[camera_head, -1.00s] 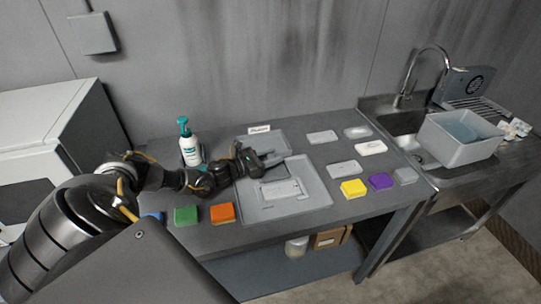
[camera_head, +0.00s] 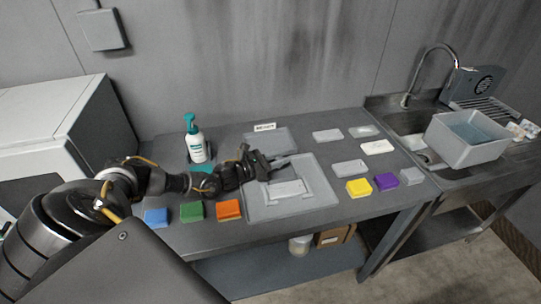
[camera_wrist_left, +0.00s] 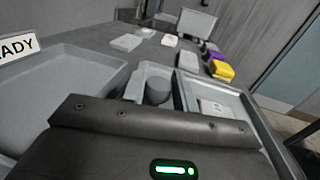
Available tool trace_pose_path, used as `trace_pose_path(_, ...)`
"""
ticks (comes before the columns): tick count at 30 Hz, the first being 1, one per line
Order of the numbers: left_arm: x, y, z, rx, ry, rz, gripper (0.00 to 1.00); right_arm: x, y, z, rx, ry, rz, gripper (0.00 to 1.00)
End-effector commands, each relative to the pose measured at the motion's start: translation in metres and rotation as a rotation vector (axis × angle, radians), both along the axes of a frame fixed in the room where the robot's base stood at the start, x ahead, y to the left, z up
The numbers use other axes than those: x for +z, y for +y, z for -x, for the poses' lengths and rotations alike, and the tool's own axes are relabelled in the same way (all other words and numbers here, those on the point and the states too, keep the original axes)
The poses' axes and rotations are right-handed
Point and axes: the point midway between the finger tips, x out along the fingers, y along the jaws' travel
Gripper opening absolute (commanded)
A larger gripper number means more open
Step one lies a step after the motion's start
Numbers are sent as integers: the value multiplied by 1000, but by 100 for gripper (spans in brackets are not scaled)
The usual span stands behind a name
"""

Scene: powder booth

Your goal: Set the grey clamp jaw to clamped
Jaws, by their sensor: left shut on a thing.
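The clamp fixture (camera_head: 288,190) is a light grey plate with raised grey parts, lying on the grey bench. My left gripper (camera_head: 277,164) reaches in from the left and is at the fixture's upper left part. It is shut on the grey clamp jaw, which its fingers mostly hide in the head view. In the left wrist view, a grey block with a rounded post, which looks like the clamp jaw (camera_wrist_left: 157,88), stands just beyond the dark gripper body. The fingertips are hidden there. My right gripper is not in view.
A pump bottle (camera_head: 197,148) stands behind my left arm. Blue, green and orange blocks (camera_head: 229,210) sit at the front left. Yellow and purple blocks (camera_head: 385,181) and several pale pieces lie to the right. A sink with a grey tub (camera_head: 466,150) is beyond.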

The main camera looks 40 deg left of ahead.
Motion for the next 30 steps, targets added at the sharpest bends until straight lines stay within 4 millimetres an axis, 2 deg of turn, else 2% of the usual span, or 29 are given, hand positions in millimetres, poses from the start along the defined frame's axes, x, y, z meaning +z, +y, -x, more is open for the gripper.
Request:
trace_pose_path(2,0,1,0,1,-1,-3,0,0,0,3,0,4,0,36)
trace_pose_path(3,0,1,0,2,-1,-3,32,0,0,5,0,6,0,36)
trace_pose_path(7,0,2,0,3,-1,-2,49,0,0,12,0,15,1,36)
trace_pose_path(18,-2,5,6,3,0,-1,50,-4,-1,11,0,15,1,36)
trace_pose_path(30,-4,40,71,3,2,-3,50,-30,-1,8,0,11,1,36)
